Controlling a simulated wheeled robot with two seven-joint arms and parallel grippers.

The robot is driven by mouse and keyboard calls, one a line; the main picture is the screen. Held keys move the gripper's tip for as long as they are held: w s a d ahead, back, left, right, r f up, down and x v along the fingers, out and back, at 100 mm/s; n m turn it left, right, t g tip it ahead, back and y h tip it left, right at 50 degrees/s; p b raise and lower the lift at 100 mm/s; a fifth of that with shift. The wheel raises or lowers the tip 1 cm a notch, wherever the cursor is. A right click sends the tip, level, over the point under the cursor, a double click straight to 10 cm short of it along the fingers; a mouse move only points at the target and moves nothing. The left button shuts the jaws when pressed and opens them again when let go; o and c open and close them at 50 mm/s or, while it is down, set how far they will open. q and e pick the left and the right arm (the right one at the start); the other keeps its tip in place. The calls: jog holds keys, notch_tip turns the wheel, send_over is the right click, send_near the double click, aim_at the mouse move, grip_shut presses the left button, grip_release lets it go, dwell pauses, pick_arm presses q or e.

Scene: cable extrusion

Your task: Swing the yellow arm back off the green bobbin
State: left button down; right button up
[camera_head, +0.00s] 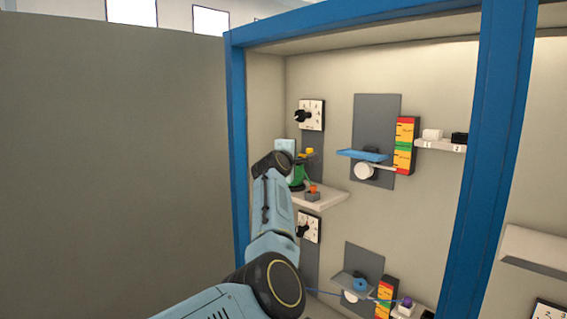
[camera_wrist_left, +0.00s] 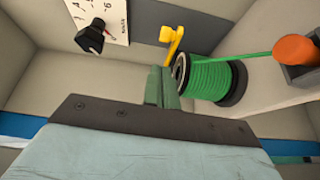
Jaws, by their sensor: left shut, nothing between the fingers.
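The green bobbin (camera_wrist_left: 212,78) has dark flanges and is wound with green cable; it also shows in the head view (camera_head: 298,176), partly hidden by my left wrist. The yellow arm (camera_wrist_left: 173,42) is just up and left of the bobbin in the wrist view, its lower end close to the bobbin's near flange. Whether it touches the bobbin I cannot tell. It is a small yellow patch (camera_head: 309,151) in the head view. My left gripper (camera_wrist_left: 164,86) is shut and empty, its fingertips beside the bobbin's left flange and below the yellow arm. My right gripper is not in view.
A green cable runs from the bobbin to an orange cylinder (camera_wrist_left: 296,49) in a grey block. A black dial (camera_wrist_left: 92,36) sits on the wall nearby. The shelf (camera_head: 325,197) is light-coloured. A blue cabinet post (camera_head: 238,150) stands left of my arm.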

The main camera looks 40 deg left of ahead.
pick_arm(q)
jog(key=b+v, duration=0.1)
jog(key=v, duration=0.6)
jog(key=shift+s+d, duration=0.3)
jog(key=shift+d, duration=0.1)
jog(key=shift+f, duration=0.1)
